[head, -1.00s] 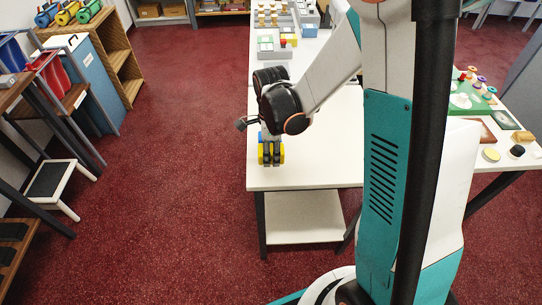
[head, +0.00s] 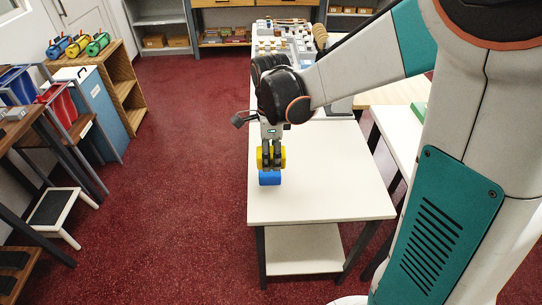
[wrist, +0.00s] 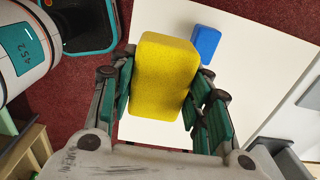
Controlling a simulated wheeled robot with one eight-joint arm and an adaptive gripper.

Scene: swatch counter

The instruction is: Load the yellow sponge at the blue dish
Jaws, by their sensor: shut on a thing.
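My gripper (head: 271,156) is shut on the yellow sponge (head: 283,157), above the white table (head: 325,200). In the wrist view the sponge (wrist: 164,75) is a thick yellow block between the green finger pads, its far end reaching past them. A solid blue block (wrist: 193,45) lies on the white tabletop just beyond it, apart from the gripper. The head view shows the blue block (head: 269,178) just in front of the fingers. I cannot make out a blue dish in these frames.
Small trays and goods (head: 285,35) crowd the counter at the back. A second white table (head: 400,132) is partly hidden by my arm. A step stool (head: 55,208) and shelves (head: 118,85) stand at the left. Red floor is clear between.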

